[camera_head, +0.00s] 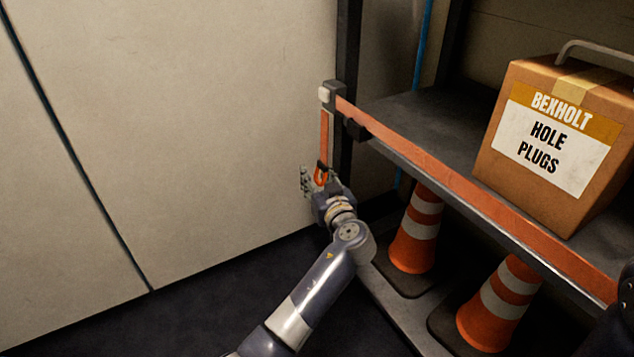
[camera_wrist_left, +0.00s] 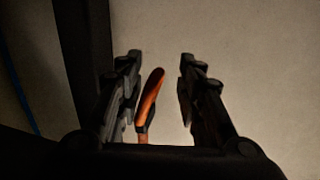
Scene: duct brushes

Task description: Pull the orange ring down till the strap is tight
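The orange ring (camera_head: 321,175) hangs at the low end of a short orange strap tail (camera_head: 325,133) beside the shelf's corner post. My left gripper (camera_head: 317,183) is at the ring, reaching up from below. In the left wrist view its two fingers (camera_wrist_left: 157,95) stand apart. The orange ring (camera_wrist_left: 150,96) shows between them, closer to the left finger, with a gap to the right finger. I cannot tell whether the left finger touches it. The long orange strap (camera_head: 450,180) runs along the shelf's front edge.
A cardboard box (camera_head: 540,203) labelled "Bexholt hole plugs" stands on the shelf (camera_head: 425,112). Two orange and white cones (camera_head: 418,232) (camera_head: 497,303) stand below it. A pale wall (camera_head: 180,130) is on the left. The dark floor (camera_head: 215,300) by the wall is clear.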

